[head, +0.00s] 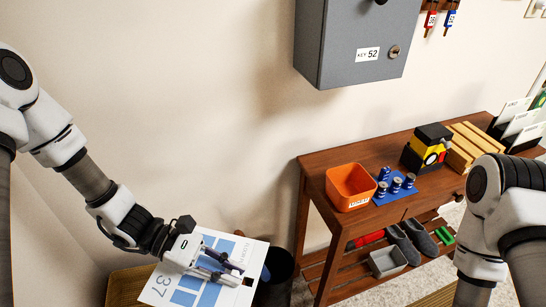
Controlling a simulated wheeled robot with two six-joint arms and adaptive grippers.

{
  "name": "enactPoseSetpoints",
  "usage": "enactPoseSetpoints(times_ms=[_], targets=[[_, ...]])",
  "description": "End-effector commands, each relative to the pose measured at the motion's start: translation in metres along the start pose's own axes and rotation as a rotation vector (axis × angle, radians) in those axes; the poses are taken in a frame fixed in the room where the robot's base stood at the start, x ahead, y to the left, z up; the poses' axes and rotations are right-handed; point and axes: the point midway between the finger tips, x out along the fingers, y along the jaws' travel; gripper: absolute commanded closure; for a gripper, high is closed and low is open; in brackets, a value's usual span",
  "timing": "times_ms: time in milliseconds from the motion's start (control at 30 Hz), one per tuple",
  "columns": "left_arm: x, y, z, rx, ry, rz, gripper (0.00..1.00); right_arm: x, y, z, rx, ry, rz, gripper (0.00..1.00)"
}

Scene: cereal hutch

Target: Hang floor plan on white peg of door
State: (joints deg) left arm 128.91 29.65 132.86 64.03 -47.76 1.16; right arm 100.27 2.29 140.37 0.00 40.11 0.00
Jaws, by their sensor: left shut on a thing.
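The floor plan (186,289) is a white sheet with blue blocks and a large "37" along its edge, at the bottom left of the head view. My left gripper (236,275) is shut on it, with its fingers lying across the sheet and covering part of it. The sheet is held tilted, in front of the pale wall. I see no door and no white peg in this view. My right arm comes in at the right, but its gripper is out of view.
A grey key cabinet (345,38) hangs on the wall at top. A brown wooden table (312,172) stands at right, bearing an orange bin (351,187) and other items. A dark bin (277,273) stands behind the sheet. The wall left of the table is bare.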

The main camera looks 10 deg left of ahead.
Motion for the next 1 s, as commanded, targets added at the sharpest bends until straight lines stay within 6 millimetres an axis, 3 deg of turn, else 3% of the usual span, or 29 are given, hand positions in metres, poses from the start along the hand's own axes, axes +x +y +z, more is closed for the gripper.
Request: enactPoseSetpoints(times_ms=[100, 200, 400, 800, 1000], targets=[[-0.005, 0.048, -0.016, -0.104, 0.000, 0.242, 1.00, 0.001, 0.000, 0.000, 0.000, 0.000, 0.000, 0.60], [-0.015, 0.080, -0.033, -0.179, 0.001, 0.421, 1.00, 0.001, 0.000, 0.000, 0.000, 0.000, 0.000, 0.60], [-0.033, 0.112, -0.058, -0.260, 0.000, 0.622, 1.00, 0.001, 0.000, 0.000, 0.000, 0.000, 0.000, 0.60], [-0.034, 0.112, -0.057, -0.259, -0.001, 0.623, 1.00, 0.001, 0.000, 0.000, 0.000, 0.000, 0.000, 0.60], [-0.015, 0.079, -0.028, -0.166, -0.002, 0.410, 1.00, 0.001, 0.000, 0.000, 0.000, 0.000, 0.000, 0.60]])
